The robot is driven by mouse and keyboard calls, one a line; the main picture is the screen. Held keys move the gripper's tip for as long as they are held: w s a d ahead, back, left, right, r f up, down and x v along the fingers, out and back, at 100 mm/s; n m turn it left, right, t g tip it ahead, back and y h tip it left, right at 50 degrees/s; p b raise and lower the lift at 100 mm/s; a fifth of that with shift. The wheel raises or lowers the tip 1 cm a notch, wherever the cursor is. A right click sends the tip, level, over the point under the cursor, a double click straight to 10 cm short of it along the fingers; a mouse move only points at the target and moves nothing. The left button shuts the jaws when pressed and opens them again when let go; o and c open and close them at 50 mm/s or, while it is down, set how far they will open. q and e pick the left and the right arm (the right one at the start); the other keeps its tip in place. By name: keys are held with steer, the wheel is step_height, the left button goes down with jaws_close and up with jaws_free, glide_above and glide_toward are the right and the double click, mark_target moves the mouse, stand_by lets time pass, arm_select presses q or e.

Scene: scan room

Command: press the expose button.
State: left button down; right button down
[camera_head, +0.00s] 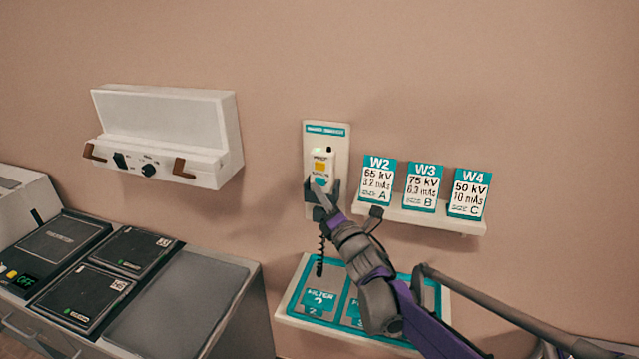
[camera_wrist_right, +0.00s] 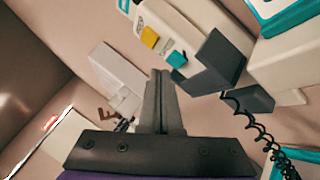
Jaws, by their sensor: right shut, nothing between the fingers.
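A white handset (camera_head: 320,152) hangs in a holder on a wall plate. It has a yellow button (camera_head: 320,166) and below it a teal button (camera_head: 319,182); their labels are too small to read surely. In the right wrist view the yellow button (camera_wrist_right: 149,37) and teal button (camera_wrist_right: 177,59) show clearly, with a dark holder (camera_wrist_right: 220,62) beside the teal one. My right gripper (camera_head: 322,194) is shut and empty, its tips at the lower part of the handset. In the wrist view its fingertips (camera_wrist_right: 160,73) appear just beside the teal button; contact cannot be told. My left gripper is not in view.
A coiled cord (camera_head: 320,250) hangs below the handset. A shelf (camera_head: 430,219) with cards W2, W3 and W4 is to the right. A teal-marked filter tray (camera_head: 290,308) is below. A white light box (camera_head: 165,120) and a counter with dark panels (camera_head: 190,300) are left.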

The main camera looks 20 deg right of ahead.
steer(key=shift+w+d, duration=0.25)
steer(key=shift+w, duration=0.1)
steer(key=shift+w+d, duration=0.25)
steer(key=shift+w, duration=0.1)
stand_by(0.8)
stand_by(0.3)
steer(key=shift+s+a, duration=0.5)
steer(key=shift+s, duration=0.25)
steer(key=s+a, duration=0.1)
steer(key=s, duration=0.1)
steer(key=s+a+p, duration=0.1)
steer(key=s, duration=0.1)
steer(key=shift+a, duration=0.4)
stand_by(1.1)
